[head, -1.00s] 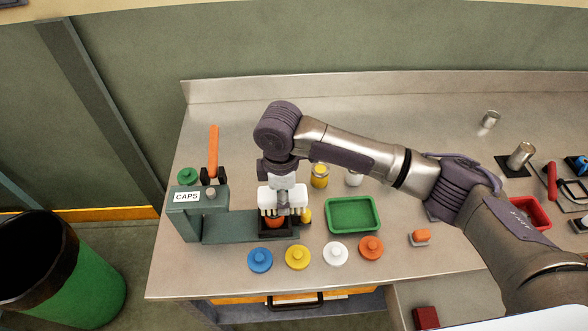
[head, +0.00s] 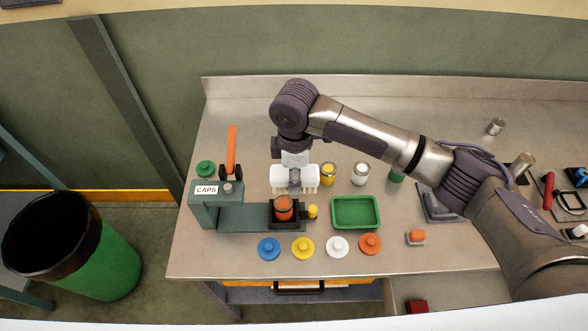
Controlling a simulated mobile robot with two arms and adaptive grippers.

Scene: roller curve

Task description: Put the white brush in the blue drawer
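I cannot make out a white brush or a blue drawer for certain. A small white object (head: 579,231) at the right edge is too cut off to identify. My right gripper (head: 295,191) has white fingers, which are spread and empty. It is just above and behind an orange jar (head: 284,208) that stands in the black holder (head: 284,226) of the caps press, apart from it. My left gripper is out of view.
The green caps press (head: 206,212) stands at the bench's left. A green tray (head: 357,227) is right of it, with blue (head: 268,248), yellow (head: 303,247), white (head: 337,246) and orange (head: 370,244) caps in front. A green bin (head: 105,265) stands on the floor at left.

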